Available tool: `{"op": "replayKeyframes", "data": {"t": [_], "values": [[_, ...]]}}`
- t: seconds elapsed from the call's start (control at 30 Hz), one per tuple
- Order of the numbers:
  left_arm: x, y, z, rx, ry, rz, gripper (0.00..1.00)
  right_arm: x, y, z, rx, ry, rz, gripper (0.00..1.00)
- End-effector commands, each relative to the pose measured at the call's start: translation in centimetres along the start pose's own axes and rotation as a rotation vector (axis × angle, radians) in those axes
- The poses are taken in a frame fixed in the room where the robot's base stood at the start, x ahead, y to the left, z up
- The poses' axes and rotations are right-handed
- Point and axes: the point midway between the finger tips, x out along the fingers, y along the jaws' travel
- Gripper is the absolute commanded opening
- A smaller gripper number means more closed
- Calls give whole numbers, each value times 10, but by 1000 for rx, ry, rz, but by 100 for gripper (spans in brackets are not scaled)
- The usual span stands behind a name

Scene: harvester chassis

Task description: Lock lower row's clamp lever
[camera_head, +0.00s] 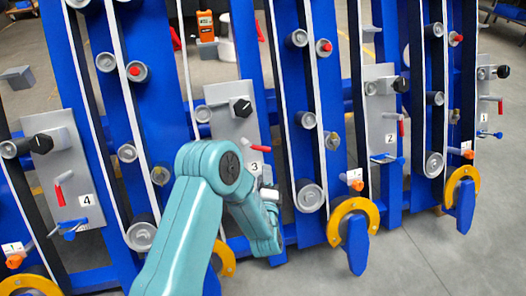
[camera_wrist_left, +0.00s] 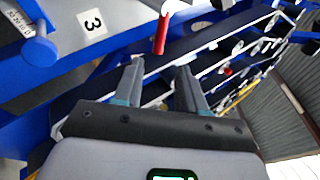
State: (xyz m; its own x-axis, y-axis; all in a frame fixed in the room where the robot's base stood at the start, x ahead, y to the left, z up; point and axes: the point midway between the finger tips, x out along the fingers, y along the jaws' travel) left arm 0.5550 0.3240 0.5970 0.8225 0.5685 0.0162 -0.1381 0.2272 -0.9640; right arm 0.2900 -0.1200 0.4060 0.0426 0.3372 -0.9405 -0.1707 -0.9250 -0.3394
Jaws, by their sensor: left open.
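Grey panel 3 (camera_head: 222,122) stands upright on the blue frame. Its red lever (camera_head: 260,148) sticks out to the right, above the label "3" (camera_head: 254,168). My left gripper (camera_head: 268,182) is just below that lever, mostly hidden behind my teal arm. In the left wrist view my left gripper (camera_wrist_left: 160,68) is open and empty. The red lever (camera_wrist_left: 162,34) shows just beyond its fingertips, with no clear contact. A blue handle (camera_wrist_left: 40,50) of panel 3 (camera_wrist_left: 115,18) shows at the left there. My right gripper is not in view.
Similar panels 4 (camera_head: 60,175), 2 (camera_head: 380,115) and 1 (camera_head: 487,105) carry red levers and blue handles. Orange knobs (camera_head: 355,180) and yellow rings (camera_head: 372,213) sit low on the frame. Clear grey floor (camera_head: 420,265) lies at the lower right.

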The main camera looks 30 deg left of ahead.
Motion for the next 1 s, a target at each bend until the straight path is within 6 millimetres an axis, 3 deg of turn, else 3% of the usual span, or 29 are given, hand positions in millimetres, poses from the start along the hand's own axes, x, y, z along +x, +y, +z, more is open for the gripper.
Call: {"op": "replayKeyframes", "data": {"t": [0.3, 0.5, 0.7, 0.93, 0.97, 1.0], "values": [[80, 2, 2, 0, -3, -4, 41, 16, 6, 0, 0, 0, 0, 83], [114, 3, 2, 1, -1, -1, 41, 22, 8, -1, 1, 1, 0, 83], [127, 1, 2, 1, 1, 1, 41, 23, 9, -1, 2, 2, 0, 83], [128, 1, 2, 1, 2, 0, 41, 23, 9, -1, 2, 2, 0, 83], [127, 1, 2, 1, 2, 0, 37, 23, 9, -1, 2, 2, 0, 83], [127, 1, 2, 1, 2, 0, 24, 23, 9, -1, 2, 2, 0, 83]]}}
